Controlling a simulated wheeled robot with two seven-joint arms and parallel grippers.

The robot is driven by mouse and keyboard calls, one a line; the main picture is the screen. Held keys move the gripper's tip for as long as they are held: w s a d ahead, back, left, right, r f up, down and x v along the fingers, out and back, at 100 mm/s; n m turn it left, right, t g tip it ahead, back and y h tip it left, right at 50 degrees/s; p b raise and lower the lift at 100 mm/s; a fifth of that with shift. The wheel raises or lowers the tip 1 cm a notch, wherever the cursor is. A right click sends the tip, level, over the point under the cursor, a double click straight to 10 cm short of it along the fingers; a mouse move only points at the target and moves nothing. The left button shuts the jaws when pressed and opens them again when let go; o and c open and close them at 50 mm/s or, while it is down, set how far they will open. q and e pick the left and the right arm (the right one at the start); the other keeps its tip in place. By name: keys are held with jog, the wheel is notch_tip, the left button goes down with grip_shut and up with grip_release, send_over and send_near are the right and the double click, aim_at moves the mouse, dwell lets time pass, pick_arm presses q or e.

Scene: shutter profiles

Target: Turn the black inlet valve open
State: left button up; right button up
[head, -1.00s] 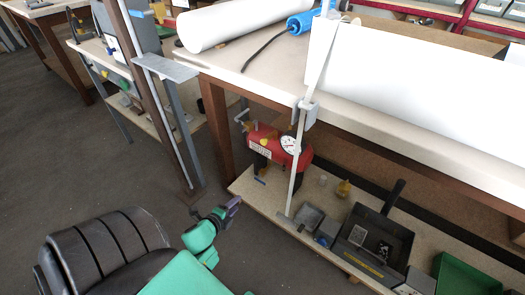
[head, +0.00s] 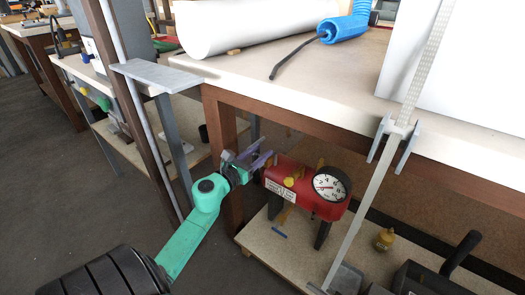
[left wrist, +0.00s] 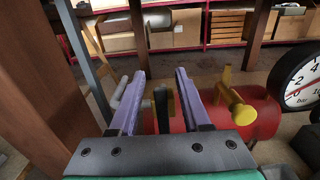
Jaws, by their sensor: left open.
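The red pressure tank (head: 318,205) stands on the lower shelf, with a round white gauge (head: 330,187) and a yellow valve (head: 290,181). In the left wrist view, the black valve handle (left wrist: 162,108) stands upright between my gripper's two purple fingers, with a visible gap on each side. The yellow valve (left wrist: 238,108) is to its right. My left gripper (head: 255,155) is open and empty at the tank's left end, under the table edge. In the left wrist view its fingers (left wrist: 160,74) point forward. In the head view the black handle cannot be made out behind the gripper. My right gripper is out of view.
The worktable top (head: 285,88) overhangs the tank. A brown table leg (head: 228,195) is close to my left gripper. A grey pipe (left wrist: 128,98) lies left of the black handle. A slanted light strip (head: 365,205) is right of the tank.

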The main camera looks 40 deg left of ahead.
pick_arm(q)
jog(key=shift+w, duration=0.8)
grip_shut()
jog(key=shift+a, duration=0.1)
jog(key=a+f+n+p, duration=0.3)
jog(key=a+f+n, duration=0.2)
jog(key=n, duration=1.3)
jog(key=shift+f+p, duration=0.25)
jog(key=shift+p, duration=0.15)
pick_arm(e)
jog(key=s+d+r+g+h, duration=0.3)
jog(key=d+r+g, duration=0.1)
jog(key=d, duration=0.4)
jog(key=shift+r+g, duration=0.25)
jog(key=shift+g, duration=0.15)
pick_arm(q)
jog(key=shift+s, duration=0.1)
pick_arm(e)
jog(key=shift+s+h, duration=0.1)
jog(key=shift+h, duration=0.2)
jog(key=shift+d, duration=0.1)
